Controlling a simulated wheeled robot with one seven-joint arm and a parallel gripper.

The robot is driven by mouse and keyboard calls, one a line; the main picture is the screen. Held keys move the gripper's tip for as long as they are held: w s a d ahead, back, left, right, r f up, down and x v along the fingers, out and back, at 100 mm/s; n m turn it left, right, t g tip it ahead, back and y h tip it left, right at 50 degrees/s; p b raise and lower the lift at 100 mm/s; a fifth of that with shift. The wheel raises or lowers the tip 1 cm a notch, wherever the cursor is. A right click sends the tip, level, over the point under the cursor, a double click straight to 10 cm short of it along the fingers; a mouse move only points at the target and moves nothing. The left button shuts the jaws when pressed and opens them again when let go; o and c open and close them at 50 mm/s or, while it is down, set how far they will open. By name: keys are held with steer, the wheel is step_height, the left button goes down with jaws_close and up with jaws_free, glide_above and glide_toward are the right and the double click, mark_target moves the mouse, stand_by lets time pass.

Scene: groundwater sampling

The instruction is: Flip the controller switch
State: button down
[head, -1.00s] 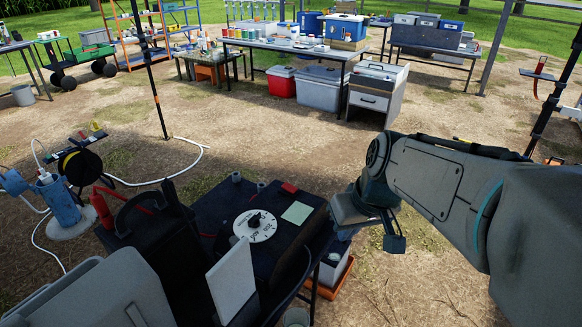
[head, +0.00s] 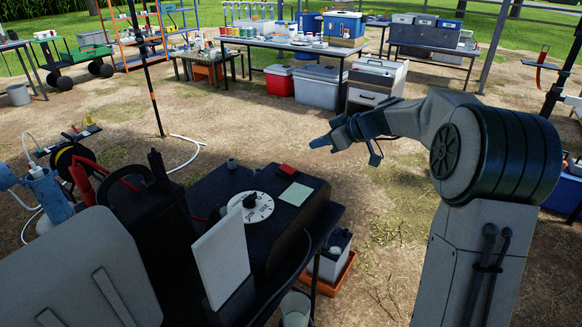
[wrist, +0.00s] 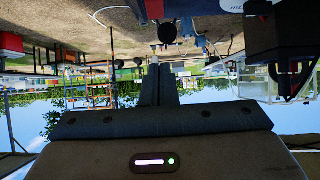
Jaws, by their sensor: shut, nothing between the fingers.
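The controller (head: 300,225) is a dark box on a dark stand in the lower middle of the head view. Its top has a white dial (head: 262,209) with a black knob, a red piece (head: 288,170) that may be the switch, and a pale green label (head: 296,194). My gripper (head: 313,143) is above and beyond the box's far right corner, apart from it and pointing left. In the wrist view my gripper's fingers (wrist: 160,72) are together with nothing between them. That view is upside down, and part of a dark box shows at its upper right.
An upright white panel (head: 220,258) stands in front of the dial. A hose reel (head: 72,160) and blue cylinder (head: 48,200) are at left. A battery-like box (head: 330,258) sits in an orange tray below right. Open ground lies between the stand and the back tables.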

stand_by(0.3)
steer(key=p, duration=0.1)
glide_above(281, 166)
steer(key=s+d, duration=0.2)
steer(key=d, duration=0.1)
step_height(281, 166, down, 6)
steer(key=shift+d+r, duration=0.1)
steer(key=shift+r, duration=0.05)
step_height(281, 166, down, 3)
steer(key=shift+r, duration=0.2)
steer(key=shift+w+a+f, duration=0.1)
steer(key=shift+a+f, duration=0.1)
steer(key=shift+f, duration=0.4)
